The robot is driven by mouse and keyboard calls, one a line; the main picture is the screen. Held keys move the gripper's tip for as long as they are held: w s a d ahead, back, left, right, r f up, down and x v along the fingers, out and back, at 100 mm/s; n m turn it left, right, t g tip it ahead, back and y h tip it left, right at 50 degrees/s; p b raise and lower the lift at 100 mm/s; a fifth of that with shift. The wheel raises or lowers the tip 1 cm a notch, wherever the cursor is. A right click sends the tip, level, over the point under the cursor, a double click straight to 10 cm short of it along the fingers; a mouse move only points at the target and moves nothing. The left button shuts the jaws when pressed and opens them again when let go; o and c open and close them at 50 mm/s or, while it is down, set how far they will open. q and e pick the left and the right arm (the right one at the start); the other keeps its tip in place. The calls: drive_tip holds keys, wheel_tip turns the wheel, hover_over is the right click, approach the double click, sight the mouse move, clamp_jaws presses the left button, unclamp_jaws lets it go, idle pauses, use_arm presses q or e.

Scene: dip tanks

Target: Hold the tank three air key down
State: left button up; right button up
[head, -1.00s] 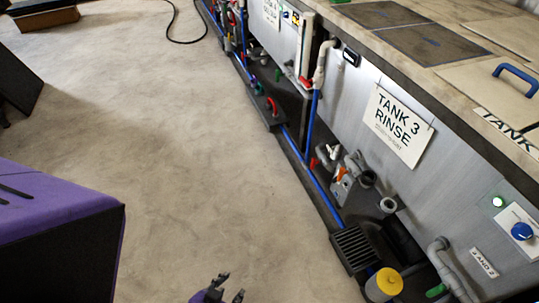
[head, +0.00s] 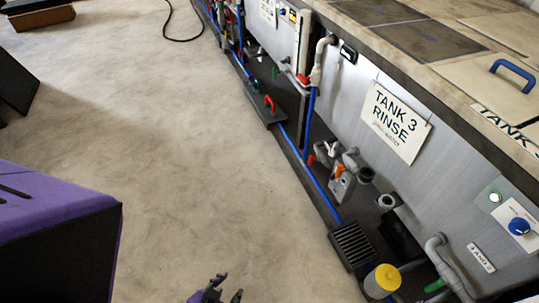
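The tank three front panel carries a white sign (head: 396,122) reading "TANK 3 RINSE". To its lower right are a small plate with a lit pale-green button (head: 495,198) and a white plate with a blue knob (head: 519,226). I cannot tell which control is the air key. My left gripper (head: 225,292) is at the bottom edge, over the floor, well left of the tanks. Its dark fingertips are apart with nothing between them. My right gripper is not in view.
Grey pipes, valves and a blue pipe (head: 318,188) run along the tank base. A dark grate (head: 352,244) and a yellow-capped cylinder (head: 383,281) stand low in front. A blue lid handle (head: 514,72) is on top. The floor (head: 190,130) between is clear.

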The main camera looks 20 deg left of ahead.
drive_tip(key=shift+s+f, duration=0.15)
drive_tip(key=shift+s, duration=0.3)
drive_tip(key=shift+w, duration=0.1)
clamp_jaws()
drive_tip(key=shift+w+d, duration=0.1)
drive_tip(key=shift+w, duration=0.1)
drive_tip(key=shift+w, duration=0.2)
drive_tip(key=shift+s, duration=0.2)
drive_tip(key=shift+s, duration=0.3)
